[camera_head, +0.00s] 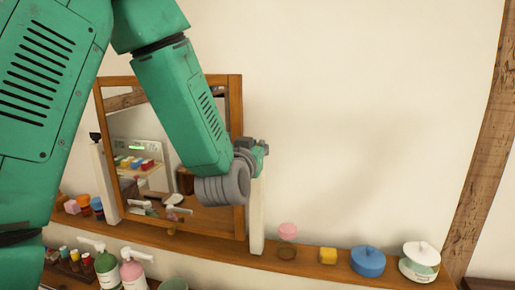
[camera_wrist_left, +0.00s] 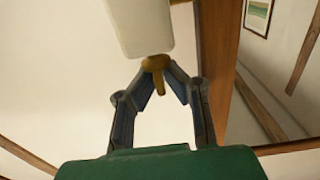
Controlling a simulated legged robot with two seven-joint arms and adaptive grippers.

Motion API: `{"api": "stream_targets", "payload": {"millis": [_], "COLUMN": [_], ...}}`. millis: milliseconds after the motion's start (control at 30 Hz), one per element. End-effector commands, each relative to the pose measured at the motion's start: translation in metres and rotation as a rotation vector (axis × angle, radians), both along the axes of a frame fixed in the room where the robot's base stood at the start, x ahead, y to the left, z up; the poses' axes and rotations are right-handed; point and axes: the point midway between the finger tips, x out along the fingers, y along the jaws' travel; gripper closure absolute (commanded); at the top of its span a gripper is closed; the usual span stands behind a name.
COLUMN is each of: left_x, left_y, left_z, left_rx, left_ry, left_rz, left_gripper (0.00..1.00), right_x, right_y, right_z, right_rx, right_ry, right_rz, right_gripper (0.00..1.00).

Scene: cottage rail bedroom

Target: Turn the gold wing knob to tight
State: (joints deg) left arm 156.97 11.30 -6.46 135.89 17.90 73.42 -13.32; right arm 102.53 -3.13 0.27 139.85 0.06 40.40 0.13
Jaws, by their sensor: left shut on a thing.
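The gold wing knob (camera_wrist_left: 156,67) shows in the left wrist view at the end of a white post (camera_wrist_left: 140,25). My left gripper (camera_wrist_left: 158,72) is shut on the knob, with one finger on each side of it. One narrow wing of the knob shows between the fingers. In the head view my left gripper (camera_head: 258,150) is at the top of the white post (camera_head: 257,215), at the right side of the wood-framed mirror (camera_head: 236,105). The knob is hidden there behind the gripper. My right gripper is not in view.
A wooden shelf (camera_head: 205,241) runs below the mirror. Pump bottles (camera_head: 133,272) stand lower left. The wall at right is clear.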

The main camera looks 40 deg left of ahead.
Motion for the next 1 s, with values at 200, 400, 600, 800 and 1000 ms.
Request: {"api": "stream_targets", "payload": {"millis": [200, 400, 600, 800, 1000], "left_x": [0.0006, 0.0009, 0.0011, 0.0007, 0.0], "left_y": [0.0008, 0.0009, 0.0009, 0.001, 0.0009], "left_z": [0.0016, 0.0019, 0.0024, 0.0019, 0.0013], "left_rx": [0.002, 0.002, 0.002, 0.003, 0.002], "left_ry": [-0.004, -0.006, -0.007, -0.005, -0.004], "left_rz": [-0.038, -0.043, -0.043, -0.042, -0.037], "left_gripper": [1.0, 1.0, 1.0, 0.73, 0.73], "right_x": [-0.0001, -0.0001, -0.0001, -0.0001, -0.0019], "right_y": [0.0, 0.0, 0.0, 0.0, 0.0], "right_z": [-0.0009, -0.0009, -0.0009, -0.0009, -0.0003], "right_rx": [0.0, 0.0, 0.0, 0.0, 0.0], "right_ry": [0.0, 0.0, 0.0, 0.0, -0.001], "right_rz": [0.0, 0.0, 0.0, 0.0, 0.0], "right_gripper": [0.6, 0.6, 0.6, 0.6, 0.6]}}
